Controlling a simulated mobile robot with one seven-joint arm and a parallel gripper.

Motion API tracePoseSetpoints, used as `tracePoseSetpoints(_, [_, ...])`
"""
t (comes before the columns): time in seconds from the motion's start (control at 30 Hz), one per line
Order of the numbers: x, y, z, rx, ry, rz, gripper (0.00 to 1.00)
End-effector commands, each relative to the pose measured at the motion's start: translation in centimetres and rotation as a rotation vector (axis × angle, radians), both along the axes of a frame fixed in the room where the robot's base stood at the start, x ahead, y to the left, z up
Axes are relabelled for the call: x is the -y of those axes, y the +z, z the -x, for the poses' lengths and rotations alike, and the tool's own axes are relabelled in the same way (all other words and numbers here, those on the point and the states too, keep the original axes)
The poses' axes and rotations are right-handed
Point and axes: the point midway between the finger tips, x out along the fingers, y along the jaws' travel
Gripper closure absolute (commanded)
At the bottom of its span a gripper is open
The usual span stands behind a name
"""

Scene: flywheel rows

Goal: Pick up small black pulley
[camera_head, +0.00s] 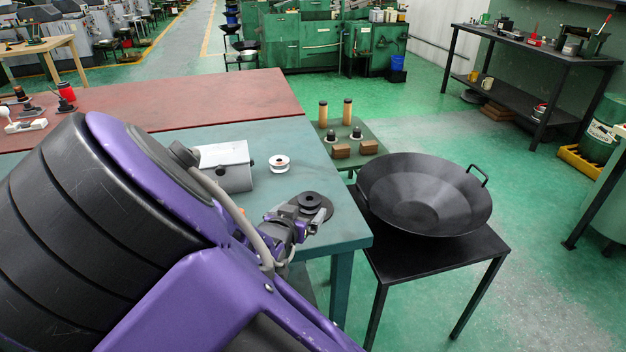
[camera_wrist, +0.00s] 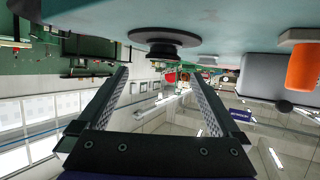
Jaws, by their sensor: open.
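The small black pulley (camera_head: 311,200) lies on the blue-green table (camera_head: 340,238) near its right edge. It has a wide round flange and a narrower stepped hub. In the upside-down wrist view the pulley (camera_wrist: 163,38) hangs at the top, slightly left of centre, beyond the fingertips. My gripper (camera_head: 308,222) is close to the pulley on its near side in the head view. In the wrist view my gripper (camera_wrist: 160,80) has its fingers wide apart with nothing between them. The pulley's near side is partly hidden by my gripper in the head view.
A grey box with a white top (camera_head: 226,165) and a white spool (camera_head: 279,163) stand further back on the table. An orange object (camera_wrist: 303,66) shows at right in the wrist view. A black wok (camera_head: 425,195) sits on a black stand to the right.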

Motion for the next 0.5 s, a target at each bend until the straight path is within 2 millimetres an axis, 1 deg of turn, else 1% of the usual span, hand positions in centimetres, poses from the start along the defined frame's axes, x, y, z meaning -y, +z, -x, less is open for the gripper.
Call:
tracePoseSetpoints(0.03, [0.4, -0.6, -0.9, 0.001, -0.004, 0.001, 0.00])
tracePoseSetpoints(0.1, [0.5, -0.9, -1.8, 0.001, -0.002, 0.000, 0.00])
tracePoseSetpoints(0.37, [0.7, -1.5, -3.4, 0.000, -0.001, -0.001, 0.00])
tracePoseSetpoints(0.5, [0.9, -2.4, -5.5, 0.001, -0.001, 0.001, 0.00])
